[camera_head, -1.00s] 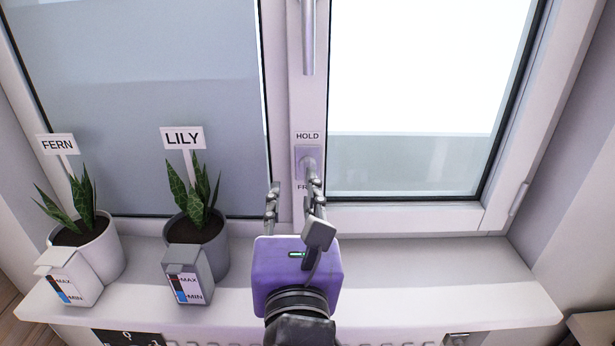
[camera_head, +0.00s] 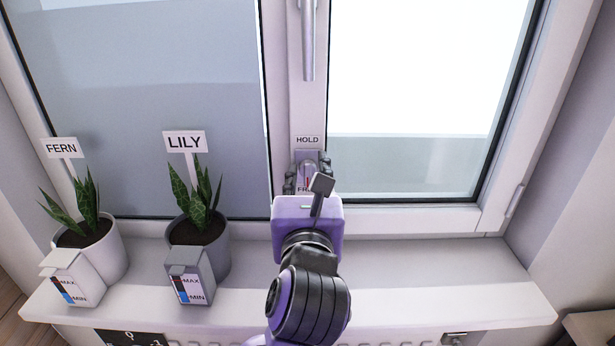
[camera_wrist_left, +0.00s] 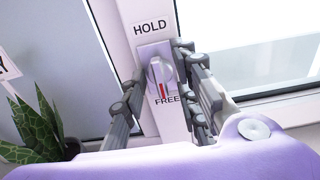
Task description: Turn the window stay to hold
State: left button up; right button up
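The window stay is a light grey turning knob (camera_head: 307,170) on a square plate low on the white window post. It shows larger in the left wrist view (camera_wrist_left: 161,72). The label HOLD (camera_head: 307,140) is above it and FREE (camera_wrist_left: 168,99) is below it. A red line on the knob points down at FREE. My left gripper (camera_head: 308,176) is open at the stay, one dark finger on each side of the knob. Narrow gaps seem to show between fingers and knob in the wrist view. The purple gripper body hides part of FREE in the head view. My right gripper is out of view.
A grey window handle (camera_head: 308,45) hangs on the post above the stay. Pots labelled LILY (camera_head: 216,248) and FERN (camera_head: 108,259) stand on the left of the white sill (camera_head: 430,275), each with a level gauge. The sill's right side is clear.

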pick_arm(q)
grip_shut()
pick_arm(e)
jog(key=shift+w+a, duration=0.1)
